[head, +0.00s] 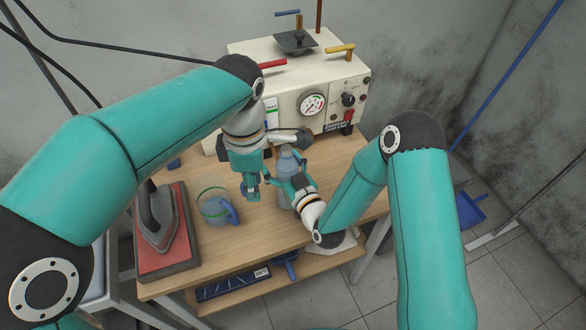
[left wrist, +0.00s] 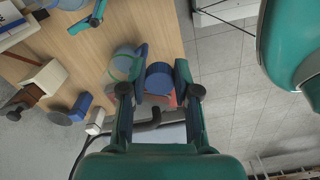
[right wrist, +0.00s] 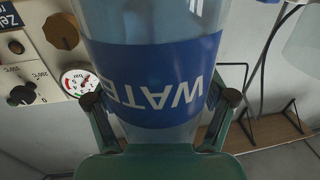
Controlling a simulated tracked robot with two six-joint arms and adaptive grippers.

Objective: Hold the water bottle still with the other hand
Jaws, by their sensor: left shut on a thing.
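The water bottle (head: 286,163) stands upright on the wooden table, in front of the white machine. Its blue label with white letters (right wrist: 150,82) fills the middle of the right wrist view. My right gripper (head: 288,186) has its fingers on both sides of the bottle; whether they press on it is unclear. My left gripper (head: 251,192) is left of the bottle, above the table. It is shut on a round blue cap (left wrist: 159,79), seen between its fingers in the left wrist view.
A clear mug with a blue handle (head: 216,208) stands left of the grippers. An iron (head: 156,220) rests on a red pad further left. The machine (head: 300,78) with a gauge is at the back. A blue tray (head: 233,284) lies on the lower shelf.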

